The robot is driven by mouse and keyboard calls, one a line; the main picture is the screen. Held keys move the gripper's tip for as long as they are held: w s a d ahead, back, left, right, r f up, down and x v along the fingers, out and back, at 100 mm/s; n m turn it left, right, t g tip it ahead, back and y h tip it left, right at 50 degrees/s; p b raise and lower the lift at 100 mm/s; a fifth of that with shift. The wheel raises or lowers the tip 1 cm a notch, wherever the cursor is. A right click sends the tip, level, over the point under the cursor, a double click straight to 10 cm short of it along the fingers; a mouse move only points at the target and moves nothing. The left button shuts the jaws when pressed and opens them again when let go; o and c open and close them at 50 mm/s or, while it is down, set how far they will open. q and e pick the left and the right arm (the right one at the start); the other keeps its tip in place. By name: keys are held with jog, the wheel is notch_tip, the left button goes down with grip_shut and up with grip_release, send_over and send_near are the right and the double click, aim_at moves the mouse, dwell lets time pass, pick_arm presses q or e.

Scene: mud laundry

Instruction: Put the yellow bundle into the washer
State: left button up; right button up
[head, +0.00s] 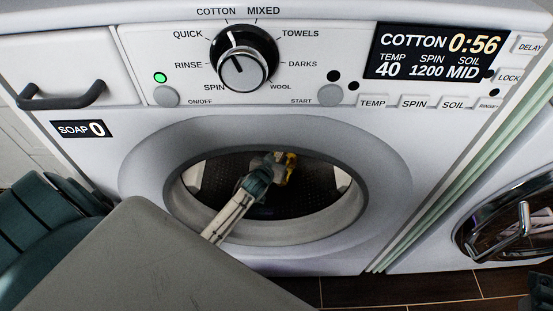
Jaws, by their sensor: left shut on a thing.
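The white washer (140,140) fills most of the view, and its round front opening is uncovered. My left arm reaches through the opening into the dark drum (315,190). My left gripper (278,169) is inside the drum, shut on the yellow bundle (290,165). Only a small part of the bundle shows beyond the gripper, and the rest is hidden. I cannot tell whether the bundle touches the drum wall. My right gripper is not in view.
A second white machine with a round chrome-rimmed door (470,240) stands at the right. Dark floor (400,290) shows below.

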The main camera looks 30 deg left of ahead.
pick_arm(q)
jog(key=shift+f, duration=0.35)
jog(key=o, duration=1)
jog(key=shift+r, duration=0.1)
